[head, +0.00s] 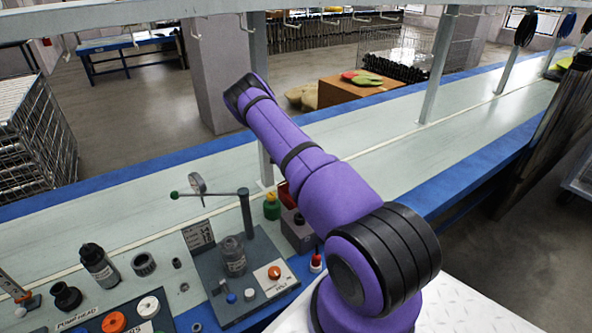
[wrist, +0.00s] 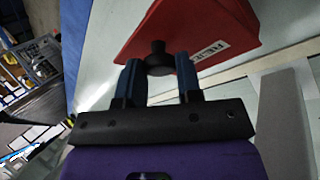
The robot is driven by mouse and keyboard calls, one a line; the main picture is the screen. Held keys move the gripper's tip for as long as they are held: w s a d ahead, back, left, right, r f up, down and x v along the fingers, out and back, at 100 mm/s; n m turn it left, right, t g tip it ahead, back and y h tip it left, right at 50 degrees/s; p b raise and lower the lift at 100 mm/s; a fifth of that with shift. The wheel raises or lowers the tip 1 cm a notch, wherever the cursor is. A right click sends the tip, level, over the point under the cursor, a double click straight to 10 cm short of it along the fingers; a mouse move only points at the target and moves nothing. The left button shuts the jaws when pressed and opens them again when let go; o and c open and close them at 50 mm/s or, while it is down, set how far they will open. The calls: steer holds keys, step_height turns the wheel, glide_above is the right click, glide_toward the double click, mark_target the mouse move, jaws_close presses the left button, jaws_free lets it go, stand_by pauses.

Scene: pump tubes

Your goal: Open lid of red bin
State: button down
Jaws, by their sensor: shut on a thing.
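The red bin's lid (wrist: 200,22) fills the upper middle of the wrist view. It bears a white label (wrist: 208,51) with partly legible dark letters and a round black knob (wrist: 158,48). My gripper (wrist: 159,68) has its two blue fingers on either side of the knob and is shut on it. I cannot tell whether the lid is raised from the bin. In the head view a small red part (head: 286,193) shows beside my purple arm, which hides my gripper and most of that spot.
A grey fixture board (head: 208,265) with an upright post and lever (head: 246,213) stands left of my arm. Bottles, rings and caps stand farther left. Behind lies a long pale bench (head: 140,205) with blue edges and metal uprights (head: 440,65).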

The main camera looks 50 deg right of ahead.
stand_by(0.4)
steer(key=c, duration=0.8)
jaws_free()
steer(key=shift+r, duration=0.15)
steer(key=shift+r, duration=0.35)
step_height(320, 180, up, 3)
steer(key=shift+f, duration=0.2)
steer(key=s+a, duration=0.2)
steer(key=s, duration=0.2)
steer(key=s+a+r, duration=0.1)
steer(key=s+a, duration=0.2)
steer(key=s, duration=0.2)
steer(key=s+a, duration=0.3)
steer(key=s, duration=0.1)
steer(key=shift+s+a+r, duration=0.1)
steer(key=shift+s+r, duration=0.1)
steer(key=shift+s, duration=0.2)
